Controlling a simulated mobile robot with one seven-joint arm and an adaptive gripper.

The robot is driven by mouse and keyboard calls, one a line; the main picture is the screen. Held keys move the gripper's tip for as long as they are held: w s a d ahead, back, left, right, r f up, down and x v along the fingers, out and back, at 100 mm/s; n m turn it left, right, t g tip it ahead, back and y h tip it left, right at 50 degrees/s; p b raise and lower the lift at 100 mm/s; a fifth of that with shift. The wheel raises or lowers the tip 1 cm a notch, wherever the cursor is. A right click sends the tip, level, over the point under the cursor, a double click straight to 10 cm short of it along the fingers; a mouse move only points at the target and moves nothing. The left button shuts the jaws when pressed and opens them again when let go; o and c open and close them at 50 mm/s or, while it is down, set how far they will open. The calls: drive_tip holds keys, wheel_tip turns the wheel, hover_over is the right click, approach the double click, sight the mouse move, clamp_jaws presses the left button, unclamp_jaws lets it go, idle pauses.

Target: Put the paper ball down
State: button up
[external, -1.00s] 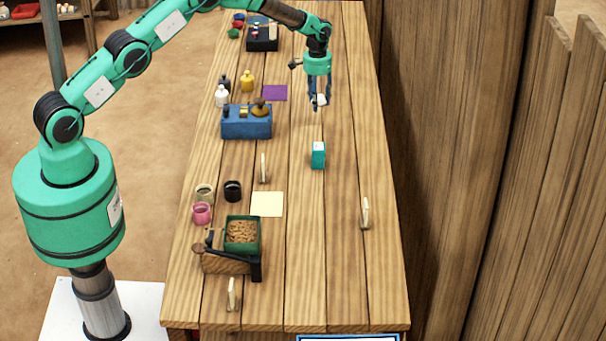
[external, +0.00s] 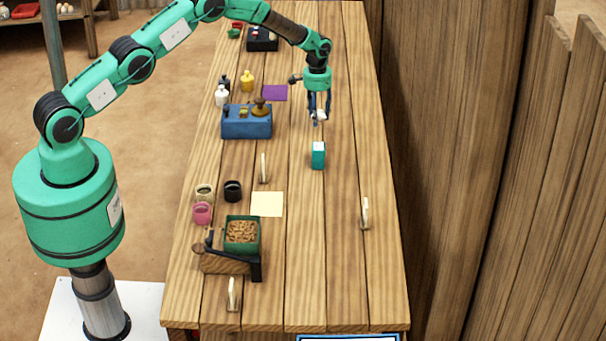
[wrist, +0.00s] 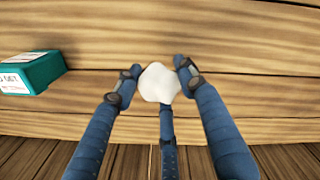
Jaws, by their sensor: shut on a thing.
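The white paper ball (wrist: 159,83) is held between the fingertips of my gripper (wrist: 158,80) in the wrist view. In the external view the ball (external: 320,115) is a small white lump at the lower end of my gripper (external: 319,116). The gripper is shut on it and points down over the wooden table (external: 340,230). The ball looks close to the table top; I cannot tell whether it touches.
A teal box (external: 318,155) stands just in front of the gripper and also shows in the wrist view (wrist: 30,73). A blue box (external: 246,122), small bottles (external: 222,96) and a purple sheet (external: 275,93) are to the left. Bare planks lie to the right.

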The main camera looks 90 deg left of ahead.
drive_tip(key=shift+f, duration=1.7)
drive_tip(key=shift+f, duration=0.2)
drive_tip(key=o, duration=0.8)
drive_tip(key=shift+c, duration=0.2)
drive_tip(key=shift+r, duration=0.25)
drive_tip(key=shift+s+r, duration=0.15)
drive_tip(key=shift+r, duration=5.75)
